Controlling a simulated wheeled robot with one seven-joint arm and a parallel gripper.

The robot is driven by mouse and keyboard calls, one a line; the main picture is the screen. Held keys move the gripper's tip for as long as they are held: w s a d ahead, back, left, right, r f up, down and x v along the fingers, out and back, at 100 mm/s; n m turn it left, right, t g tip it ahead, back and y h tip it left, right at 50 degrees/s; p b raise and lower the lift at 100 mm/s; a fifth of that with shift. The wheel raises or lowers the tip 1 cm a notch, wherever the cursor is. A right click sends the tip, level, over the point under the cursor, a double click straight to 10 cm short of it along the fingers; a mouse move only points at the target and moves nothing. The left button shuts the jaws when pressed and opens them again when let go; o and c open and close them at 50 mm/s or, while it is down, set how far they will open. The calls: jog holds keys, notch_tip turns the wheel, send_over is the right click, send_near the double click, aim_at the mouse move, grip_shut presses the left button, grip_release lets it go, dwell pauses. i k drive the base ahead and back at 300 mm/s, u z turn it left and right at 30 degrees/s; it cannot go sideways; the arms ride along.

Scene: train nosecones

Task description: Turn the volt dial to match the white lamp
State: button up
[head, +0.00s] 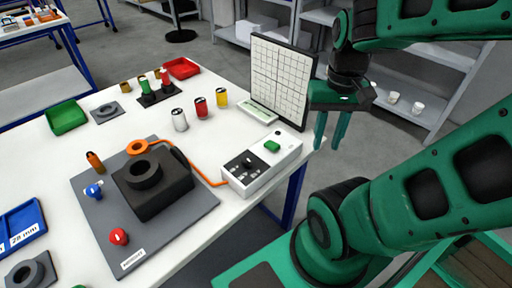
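A white control box (276,168) sits near the right edge of the table. Its top carries a black dial (248,163) on a dark patch, and a green part (272,147) behind it. The dial's pointer setting is too small to read. An orange cable runs from the box to a dark grey block. I cannot make out a lit white lamp on the box. My gripper (332,145) hangs fingers down past the table's right edge, right of the box and apart from it. Its two green fingers are spread with nothing between them.
A gridded panel (281,75) stands upright behind the box. White, red and yellow cans (201,107) stand left of it. A dark block (153,185) on a grey plate (190,207) fills the table's front middle. White table shows between plate and box.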

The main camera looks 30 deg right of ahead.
aim_at(246, 161)
jog(key=z, duration=0.25)
jog(key=k, duration=1.55)
jog(key=u, duration=0.6)
jog(key=i, duration=0.5)
